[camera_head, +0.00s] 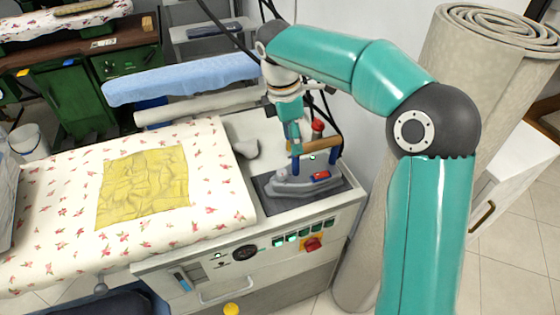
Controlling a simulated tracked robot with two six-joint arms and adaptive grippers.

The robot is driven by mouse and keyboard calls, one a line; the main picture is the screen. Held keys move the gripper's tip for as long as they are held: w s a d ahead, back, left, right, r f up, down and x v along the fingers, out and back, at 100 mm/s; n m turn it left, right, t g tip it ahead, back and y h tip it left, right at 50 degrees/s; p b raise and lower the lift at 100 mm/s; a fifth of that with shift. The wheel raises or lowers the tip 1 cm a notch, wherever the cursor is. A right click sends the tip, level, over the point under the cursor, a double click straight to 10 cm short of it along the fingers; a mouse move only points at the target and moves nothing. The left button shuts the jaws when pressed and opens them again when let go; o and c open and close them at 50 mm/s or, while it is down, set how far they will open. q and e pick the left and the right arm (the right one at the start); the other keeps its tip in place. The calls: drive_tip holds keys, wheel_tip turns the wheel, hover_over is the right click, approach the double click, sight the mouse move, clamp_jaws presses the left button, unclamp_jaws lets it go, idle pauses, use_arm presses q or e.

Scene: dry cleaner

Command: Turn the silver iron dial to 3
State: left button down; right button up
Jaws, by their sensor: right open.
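The silver iron (290,186) sits on a dark rest pad (335,186) at the right end of the ironing station. It has a brown handle (325,145) and a red part (320,176) on its side. My right gripper (294,165) points down at the iron from above, its fingers close to the iron's left part and handle. It is open and holds nothing that I can see. Whether it touches the iron I cannot tell. The dial and its numbers are too small or hidden to make out. My left gripper is not in view.
A floral ironing board (60,200) with a yellow cloth (145,185) lies to the left. The station's front panel has a gauge (245,253), green switches and a red knob (312,244). A blue padded sleeve board (180,78) is behind. A rolled carpet (460,75) stands at right.

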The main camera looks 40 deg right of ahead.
drive_tip(key=w+a+r+n+h+p, duration=0.1)
drive_tip(key=a+r+n+h, duration=0.1)
drive_tip(key=a+n, duration=0.2)
drive_tip(key=n, duration=0.2)
approach(281, 172)
drive_tip(key=shift+h, duration=0.4)
drive_tip(key=x, duration=0.9)
drive_tip(key=shift+a+f, duration=0.15)
drive_tip(key=shift+a, duration=0.2)
clamp_jaws()
drive_tip(key=shift+m, duration=0.4)
